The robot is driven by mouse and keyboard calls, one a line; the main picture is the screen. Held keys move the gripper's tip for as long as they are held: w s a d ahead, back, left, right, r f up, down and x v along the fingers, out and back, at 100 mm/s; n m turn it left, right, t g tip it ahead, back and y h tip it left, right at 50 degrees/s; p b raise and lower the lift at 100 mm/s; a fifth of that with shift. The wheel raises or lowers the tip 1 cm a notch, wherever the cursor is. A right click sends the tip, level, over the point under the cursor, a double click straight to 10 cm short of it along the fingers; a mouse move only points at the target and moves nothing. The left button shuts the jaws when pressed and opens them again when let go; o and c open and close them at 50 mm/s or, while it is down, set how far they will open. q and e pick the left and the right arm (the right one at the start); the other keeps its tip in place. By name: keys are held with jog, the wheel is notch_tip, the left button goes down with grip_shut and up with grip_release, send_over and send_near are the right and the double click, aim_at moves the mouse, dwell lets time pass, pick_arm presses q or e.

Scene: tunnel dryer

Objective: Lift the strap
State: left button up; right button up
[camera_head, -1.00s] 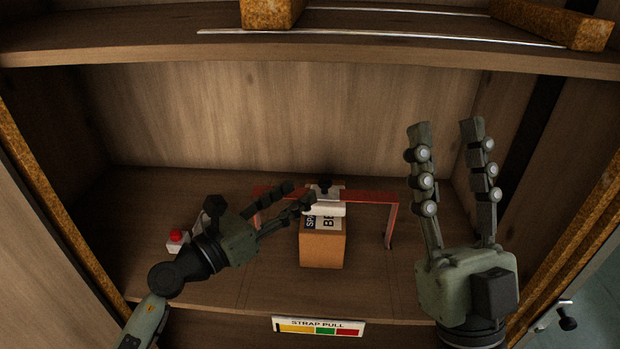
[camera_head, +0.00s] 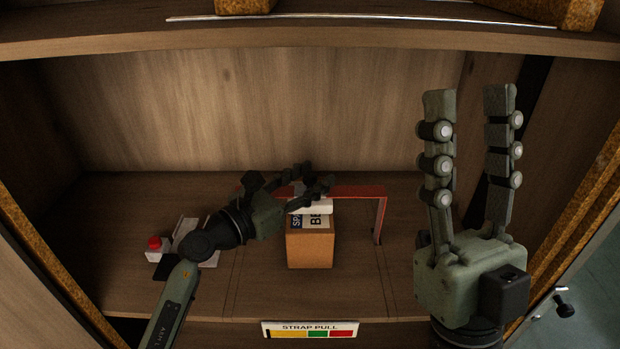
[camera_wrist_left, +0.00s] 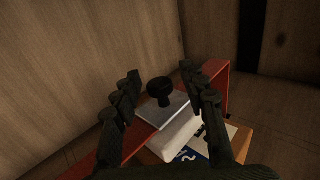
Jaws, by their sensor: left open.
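A red strap-like band (camera_head: 358,191) spans across the back of a small cardboard box (camera_head: 310,250), with a leg down to the shelf at its right. In the left wrist view the band (camera_wrist_left: 220,85) carries a grey plate (camera_wrist_left: 165,112) with a black knob (camera_wrist_left: 160,88), and a white bar (camera_wrist_left: 178,138) sits in front. My left gripper (camera_head: 314,178) is open over the band, its fingers one on each side of the knob, apparently holding nothing. It hides the band's middle in the head view. My right gripper (camera_head: 470,95) is open and empty, pointing up at the right.
A red button (camera_head: 154,243) on a white base and a pale bracket (camera_head: 187,240) stand left of the box. A "STRAP PULL" label (camera_head: 310,330) with yellow, green and red fields is on the front edge. An upper shelf (camera_head: 300,35) overhangs.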

pick_arm(q)
jog(key=shift+c, duration=0.5)
grip_shut()
jog(key=shift+r, duration=0.1)
